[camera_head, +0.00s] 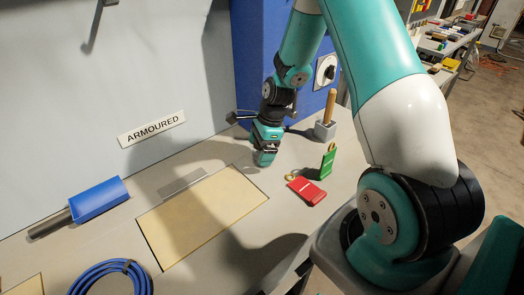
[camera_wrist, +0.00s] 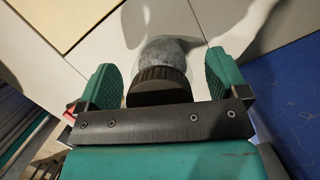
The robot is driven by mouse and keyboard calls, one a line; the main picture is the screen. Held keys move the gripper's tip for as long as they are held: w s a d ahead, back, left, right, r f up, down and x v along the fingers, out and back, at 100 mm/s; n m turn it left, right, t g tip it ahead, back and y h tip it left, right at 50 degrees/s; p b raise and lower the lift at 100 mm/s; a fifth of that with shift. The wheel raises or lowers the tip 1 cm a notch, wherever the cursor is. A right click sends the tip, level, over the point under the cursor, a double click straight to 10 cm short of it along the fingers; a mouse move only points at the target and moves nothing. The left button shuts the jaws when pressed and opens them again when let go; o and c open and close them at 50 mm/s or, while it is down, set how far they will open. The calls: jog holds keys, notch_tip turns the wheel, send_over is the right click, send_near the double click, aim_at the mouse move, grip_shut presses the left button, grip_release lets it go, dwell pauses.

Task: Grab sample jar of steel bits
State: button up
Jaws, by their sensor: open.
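The sample jar (camera_wrist: 170,52) has a ribbed black lid and grey contents, and it shows in the wrist view between the two green fingers of my gripper (camera_wrist: 160,78). Gaps show on both sides of the jar, so the fingers are open around or over it and do not visibly grip it. In the head view my gripper (camera_head: 265,160) points down low over the grey bench, right of the cream panel. The jar cannot be made out there; the gripper seems to hide it.
A wooden-handled tool (camera_head: 331,105) rises from a grey block behind. The cream panel (camera_head: 200,215) is bare. A blue scoop (camera_head: 98,199) and blue cable coil (camera_head: 112,278) lie left.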

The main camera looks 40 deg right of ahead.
jog(key=c, duration=1.1)
jog(key=shift+r, duration=0.1)
jog(key=shift+c, duration=0.2)
